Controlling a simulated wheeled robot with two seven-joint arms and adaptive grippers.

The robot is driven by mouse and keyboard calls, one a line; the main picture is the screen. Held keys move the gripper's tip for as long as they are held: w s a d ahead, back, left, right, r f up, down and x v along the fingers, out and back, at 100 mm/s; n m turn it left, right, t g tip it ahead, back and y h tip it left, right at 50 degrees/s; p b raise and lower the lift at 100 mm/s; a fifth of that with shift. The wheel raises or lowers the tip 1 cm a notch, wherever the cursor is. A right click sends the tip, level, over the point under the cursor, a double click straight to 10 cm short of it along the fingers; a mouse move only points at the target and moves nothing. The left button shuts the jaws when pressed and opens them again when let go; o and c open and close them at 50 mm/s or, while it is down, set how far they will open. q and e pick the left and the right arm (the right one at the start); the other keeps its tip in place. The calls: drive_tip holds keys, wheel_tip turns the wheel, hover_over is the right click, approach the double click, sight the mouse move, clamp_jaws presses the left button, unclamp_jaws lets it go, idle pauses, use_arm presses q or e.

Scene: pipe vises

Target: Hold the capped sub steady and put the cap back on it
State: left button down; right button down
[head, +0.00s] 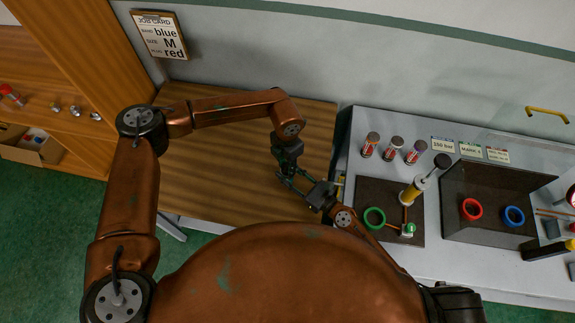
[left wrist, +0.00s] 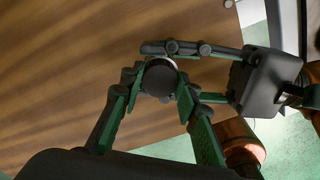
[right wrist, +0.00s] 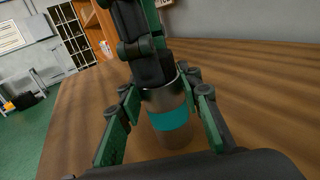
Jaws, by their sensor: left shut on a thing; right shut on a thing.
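The sub is a silver cylinder with a teal band (right wrist: 170,120), upright in the right wrist view. My right gripper (head: 300,186) is shut on it, with green-padded fingers on both sides. My left gripper (head: 286,176) points down from above, right over the sub's top. In the left wrist view a dark round cap (left wrist: 160,77) with a pale rim sits between my left fingertips, which are shut on it.
The wooden bench top (head: 225,180) around the grippers is clear. A job card (head: 160,35) hangs behind.

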use_arm(q)
drive_tip(key=shift+m, duration=0.3)
drive_tip(key=c, duration=1.5)
unclamp_jaws()
drive_tip(key=shift+o, duration=0.2)
drive_tip(key=shift+r, duration=2.3)
drive_tip(key=shift+c, duration=0.6)
